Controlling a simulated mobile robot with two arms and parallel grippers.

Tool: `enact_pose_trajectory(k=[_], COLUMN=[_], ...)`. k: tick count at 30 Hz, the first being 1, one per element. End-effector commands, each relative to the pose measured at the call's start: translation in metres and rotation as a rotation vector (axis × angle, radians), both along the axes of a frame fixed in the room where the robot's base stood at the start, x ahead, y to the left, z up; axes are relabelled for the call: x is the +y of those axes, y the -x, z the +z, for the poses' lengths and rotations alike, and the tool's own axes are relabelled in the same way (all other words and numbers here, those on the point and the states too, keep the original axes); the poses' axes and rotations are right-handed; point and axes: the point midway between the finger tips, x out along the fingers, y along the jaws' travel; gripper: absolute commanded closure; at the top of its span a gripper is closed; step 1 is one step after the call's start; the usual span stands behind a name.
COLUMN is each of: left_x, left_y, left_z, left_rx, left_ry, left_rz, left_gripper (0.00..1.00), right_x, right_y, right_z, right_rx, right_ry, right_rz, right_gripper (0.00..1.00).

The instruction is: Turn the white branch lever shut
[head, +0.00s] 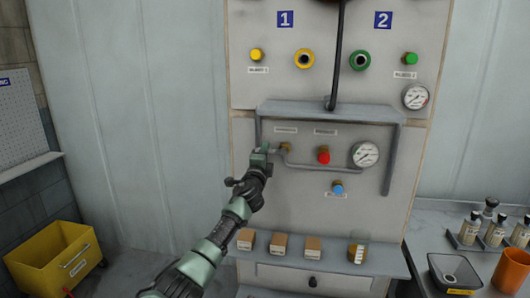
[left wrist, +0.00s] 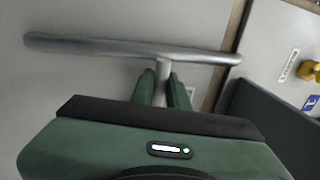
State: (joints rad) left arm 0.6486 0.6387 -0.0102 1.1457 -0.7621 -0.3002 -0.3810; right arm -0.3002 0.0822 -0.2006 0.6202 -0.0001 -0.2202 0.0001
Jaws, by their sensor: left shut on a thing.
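The white branch lever (left wrist: 161,72) shows in the left wrist view as a short pale bar between my green fingers, meeting a grey pipe (left wrist: 100,46) that runs across the picture. My left gripper (left wrist: 163,88) is shut on this lever. In the head view my left gripper (head: 262,153) reaches up to the panel (head: 240,190), just left of a small brass fitting (head: 285,147). There the gripper mostly hides the lever, and its exact angle is hard to tell. My right gripper is not in view.
A red knob (head: 323,155), a gauge (head: 366,154) and a blue knob (head: 337,188) sit right of the gripper. Small boxes (head: 282,245) stand on the shelf below. A yellow bin (head: 55,260) stands at left.

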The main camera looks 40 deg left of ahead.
Motion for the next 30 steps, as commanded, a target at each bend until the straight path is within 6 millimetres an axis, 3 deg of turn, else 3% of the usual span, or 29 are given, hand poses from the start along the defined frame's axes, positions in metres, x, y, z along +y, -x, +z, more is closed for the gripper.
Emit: enact_pose_trajectory(k=[1, 2, 3, 5, 17, 30], left_x=[0.005, 0.005, 0.005, 0.005, 0.000, -0.028], left_y=[0.003, 0.003, 0.003, 0.003, 0.005, 0.053], left_z=[0.013, 0.013, 0.013, 0.013, 0.004, -0.010], left_rx=[-0.015, -0.015, -0.015, -0.015, -0.006, -0.006], left_ry=[-0.009, -0.009, -0.009, -0.008, -0.005, -0.005], left_rz=[0.009, 0.009, 0.009, 0.009, 0.005, 0.005], left_gripper=[1.00, 1.00, 0.79, 0.63, 0.63, 0.63], right_x=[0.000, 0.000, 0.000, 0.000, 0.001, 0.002], right_y=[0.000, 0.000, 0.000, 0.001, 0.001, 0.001], right_z=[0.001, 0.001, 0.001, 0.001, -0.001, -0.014], right_rx=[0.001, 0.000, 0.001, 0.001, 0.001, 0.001], right_ry=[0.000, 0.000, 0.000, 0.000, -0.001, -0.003], right_rz=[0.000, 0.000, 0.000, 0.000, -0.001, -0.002], right_gripper=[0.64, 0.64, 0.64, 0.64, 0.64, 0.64])
